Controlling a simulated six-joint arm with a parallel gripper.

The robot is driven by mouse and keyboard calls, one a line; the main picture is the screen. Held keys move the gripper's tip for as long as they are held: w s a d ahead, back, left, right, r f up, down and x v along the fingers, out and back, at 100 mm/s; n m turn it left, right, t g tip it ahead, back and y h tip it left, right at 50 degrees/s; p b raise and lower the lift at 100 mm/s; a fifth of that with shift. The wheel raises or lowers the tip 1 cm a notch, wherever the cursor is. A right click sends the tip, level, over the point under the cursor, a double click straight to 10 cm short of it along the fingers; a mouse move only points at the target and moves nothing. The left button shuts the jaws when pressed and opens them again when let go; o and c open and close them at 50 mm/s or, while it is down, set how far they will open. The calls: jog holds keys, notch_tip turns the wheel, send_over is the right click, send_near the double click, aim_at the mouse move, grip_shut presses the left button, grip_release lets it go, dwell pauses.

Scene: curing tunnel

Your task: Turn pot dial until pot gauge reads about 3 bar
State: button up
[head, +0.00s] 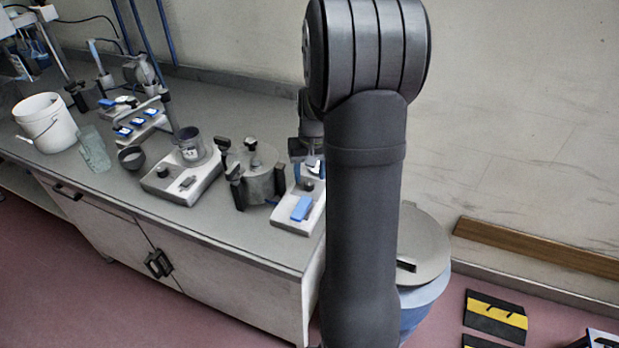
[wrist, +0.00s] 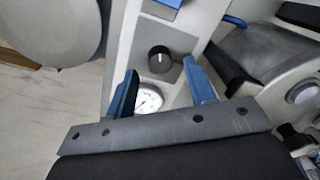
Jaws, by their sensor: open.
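The pot dial (wrist: 160,60) is a round black knob with a pale mark, on a grey panel in the wrist view. The pot gauge (wrist: 149,99) is a small white round face just below it. Its lower part is hidden by my gripper's bar, and I cannot read its value. My gripper (wrist: 159,67) is open, with one blue finger to each side of the dial in the picture. I cannot tell how far above the dial the fingertips are. In the head view, the dial (head: 307,184) shows beside my arm, which hides part of the panel.
The clear-lidded pot (head: 262,184) with black clamps stands left of the panel. A blue block (head: 302,208) is at the panel's front. A grey unit with a cup (head: 192,149), a dark bowl (head: 131,157) and a white bucket (head: 45,122) stand farther left on the bench.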

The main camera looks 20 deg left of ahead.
aim_at(309, 185)
jog(key=shift+f, duration=1.15)
jog(key=c, duration=1)
jog(key=shift+m, duration=2.4)
jog(key=o, duration=1)
